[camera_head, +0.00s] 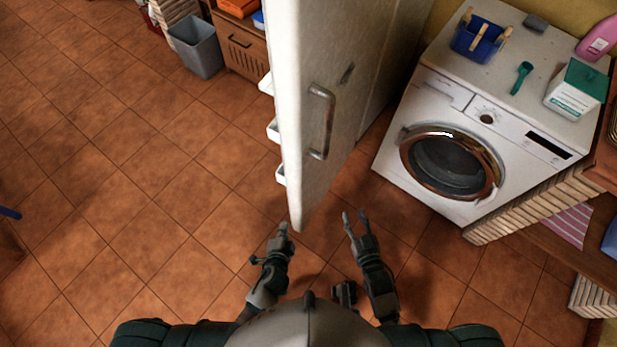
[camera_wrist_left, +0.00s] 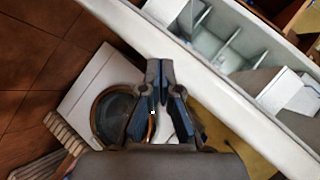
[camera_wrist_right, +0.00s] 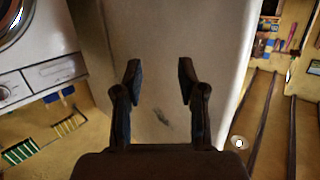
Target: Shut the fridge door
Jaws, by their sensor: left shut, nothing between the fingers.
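The fridge door (camera_head: 315,180) stands open in the middle of the head view, its edge toward me. Its bar handle (camera_head: 321,122) is on the face turned right; white inner shelves (camera_head: 273,131) stick out on the left. My left gripper (camera_head: 283,227) is shut and empty, close to the door's near lower edge. In the left wrist view, the closed fingers (camera_wrist_left: 159,66) overlap the white door edge (camera_wrist_left: 225,95); I cannot tell whether they touch. My right gripper (camera_head: 354,214) is open and empty, right of the door. In the right wrist view, its fingers (camera_wrist_right: 158,72) are spread before a pale panel (camera_wrist_right: 160,30).
A washing machine (camera_head: 446,150) stands at the right, with a blue basket (camera_head: 478,38) and a detergent box (camera_head: 576,88) on top. A grey bin (camera_head: 196,46) and a wooden cabinet (camera_head: 241,45) stand at the back left.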

